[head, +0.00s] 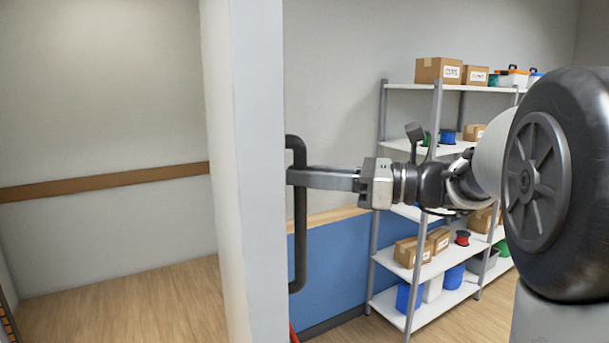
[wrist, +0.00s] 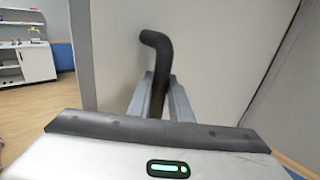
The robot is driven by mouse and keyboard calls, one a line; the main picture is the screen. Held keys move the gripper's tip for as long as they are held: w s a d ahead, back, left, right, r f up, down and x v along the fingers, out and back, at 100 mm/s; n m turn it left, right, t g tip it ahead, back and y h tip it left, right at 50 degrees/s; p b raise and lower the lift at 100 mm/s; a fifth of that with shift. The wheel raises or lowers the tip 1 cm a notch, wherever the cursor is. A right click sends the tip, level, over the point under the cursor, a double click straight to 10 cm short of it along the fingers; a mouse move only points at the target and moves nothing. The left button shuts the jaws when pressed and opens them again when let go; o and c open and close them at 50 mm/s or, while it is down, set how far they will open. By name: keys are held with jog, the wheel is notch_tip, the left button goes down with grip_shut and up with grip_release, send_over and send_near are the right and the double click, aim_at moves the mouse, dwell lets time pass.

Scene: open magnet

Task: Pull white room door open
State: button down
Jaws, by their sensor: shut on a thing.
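The white room door (head: 247,180) stands edge-on in the middle of the head view, with open room visible to its left. In the wrist view its pale face (wrist: 215,45) fills the centre. A dark, bent bar handle (head: 299,240) is fixed to the door's right face. My gripper (head: 296,177) reaches in from the right and is shut on the handle's upright part. In the wrist view the two grey fingers lie on both sides of the handle (wrist: 157,50). The fingertips are partly hidden by the handle and the gripper body.
A metal shelf (head: 408,85) with boxes, spools and bins stands behind my arm on the right. A blue wall panel (head: 345,265) runs behind the handle. Clear wooden floor (head: 130,310) shows left of the door. A white cabinet (wrist: 27,63) shows far left in the wrist view.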

jog(key=shift+w+r, duration=0.15)
jog(key=shift+r, duration=0.05)
jog(key=c, duration=1.9)
grip_release()
jog(key=shift+o, duration=1.4)
jog(key=shift+w+a+f, duration=0.1)
jog(key=shift+w+f, duration=0.05)
jog(key=shift+w, duration=0.1)
jog(key=shift+s, duration=0.1)
jog(key=shift+d, duration=0.2)
jog(key=b+v, duration=0.1)
jog(key=v, duration=1.6)
jog(key=shift+s, duration=0.2)
